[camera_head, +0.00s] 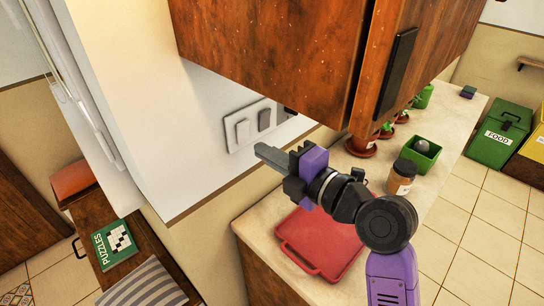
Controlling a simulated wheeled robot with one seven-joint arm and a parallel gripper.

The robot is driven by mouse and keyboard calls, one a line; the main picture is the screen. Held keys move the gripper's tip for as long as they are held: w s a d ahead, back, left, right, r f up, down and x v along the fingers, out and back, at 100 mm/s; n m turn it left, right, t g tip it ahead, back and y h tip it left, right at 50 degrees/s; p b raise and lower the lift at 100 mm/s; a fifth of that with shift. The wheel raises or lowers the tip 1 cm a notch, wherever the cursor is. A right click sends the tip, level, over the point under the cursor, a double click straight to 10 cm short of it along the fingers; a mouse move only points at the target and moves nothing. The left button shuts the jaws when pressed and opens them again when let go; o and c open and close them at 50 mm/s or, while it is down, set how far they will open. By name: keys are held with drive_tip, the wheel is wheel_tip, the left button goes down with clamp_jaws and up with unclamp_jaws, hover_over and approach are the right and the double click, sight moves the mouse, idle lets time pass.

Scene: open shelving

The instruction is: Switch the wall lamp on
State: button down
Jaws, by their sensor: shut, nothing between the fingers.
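A white switch plate (236,145) is on the white wall below the wooden wall cabinet. It carries a light rocker (243,131) at left and a grey rocker (264,119) beside it. Its right end, with a small dark part, is partly covered by the cabinet's lower edge. My gripper (262,151) is shut and empty, its grey fingers pointing left. In the picture its tips lie just below the plate; I cannot tell how far they are from the wall. No lamp shows in this view.
The wooden cabinet (270,50) with a dark handle hangs above. On the counter (262,222) below are a red cutting board (318,240), a brown jar (401,176), a green box (421,153) and potted plants. A bench with a puzzle book (114,244) stands at lower left.

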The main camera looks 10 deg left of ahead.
drive_tip(key=f+b+v, duration=0.2)
drive_tip(key=b+v, duration=0.1)
drive_tip(key=v, duration=0.7)
drive_tip(key=shift+s+d, duration=0.25)
drive_tip(key=shift+d, duration=0.05)
